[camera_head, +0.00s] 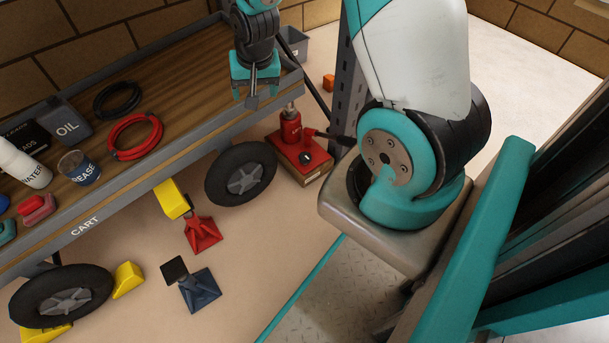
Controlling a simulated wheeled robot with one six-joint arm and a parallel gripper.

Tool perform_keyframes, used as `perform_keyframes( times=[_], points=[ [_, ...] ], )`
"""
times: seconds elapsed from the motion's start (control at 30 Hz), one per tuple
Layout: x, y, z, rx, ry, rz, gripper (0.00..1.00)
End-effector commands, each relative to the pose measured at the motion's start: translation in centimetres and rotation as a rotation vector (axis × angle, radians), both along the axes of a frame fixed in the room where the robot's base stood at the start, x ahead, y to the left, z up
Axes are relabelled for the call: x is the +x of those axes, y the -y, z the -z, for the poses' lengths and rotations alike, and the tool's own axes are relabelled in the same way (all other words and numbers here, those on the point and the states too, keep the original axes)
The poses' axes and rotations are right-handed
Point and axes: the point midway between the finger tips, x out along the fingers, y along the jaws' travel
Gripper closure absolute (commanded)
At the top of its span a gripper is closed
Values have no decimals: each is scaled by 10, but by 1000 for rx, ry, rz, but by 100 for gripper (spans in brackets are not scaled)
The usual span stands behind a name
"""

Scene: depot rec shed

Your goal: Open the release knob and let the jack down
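The red bottle jack (291,130) stands upright on a wooden block (313,178) at the cart's near right corner. Its ram rises to the underside of the cart (180,147). A dark handle (338,137) sticks out to the right of the jack. My gripper (253,94) points down above the right end of the cart's deck, up and left of the jack and apart from the knob. Its fingers are small and partly overlapping here, so their opening is unclear.
A red stand (203,234) with a yellow piece (172,199) by it and a blue stand (199,292) are on the floor. The cart carries bottles, an oil can (66,120) and hoses (135,136). A dark upright post (350,85) stands right of the jack.

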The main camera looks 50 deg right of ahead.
Motion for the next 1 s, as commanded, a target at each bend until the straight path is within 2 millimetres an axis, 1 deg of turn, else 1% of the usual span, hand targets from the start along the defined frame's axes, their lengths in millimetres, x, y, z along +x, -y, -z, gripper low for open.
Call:
perform_keyframes(
  times=[0.03, 0.07, 0.1, 0.17, 0.2, 0.3, 0.4, 0.43, 0.6, 0.67, 0.77, 1.0],
  points=[
    [-1, 19, 61, -18, -6, 61, 25],
    [-2, 30, 82, -33, -5, 95, 25],
    [-3, 44, 108, -51, -3, 139, 25],
    [-7, 64, 145, -77, 1, 197, 25],
    [-9, 75, 166, -92, 4, 233, 25],
    [-17, 99, 211, -128, 8, 303, 25],
    [-24, 116, 239, -152, 13, 349, 25],
    [-25, 119, 245, -158, 14, 359, 25],
    [-29, 129, 262, -172, 17, 383, 25],
    [-27, 131, 268, -173, 18, 384, 25],
    [-25, 136, 284, -172, 16, 385, 25],
    [-14, 154, 336, -173, 17, 384, 25]
  ],
)
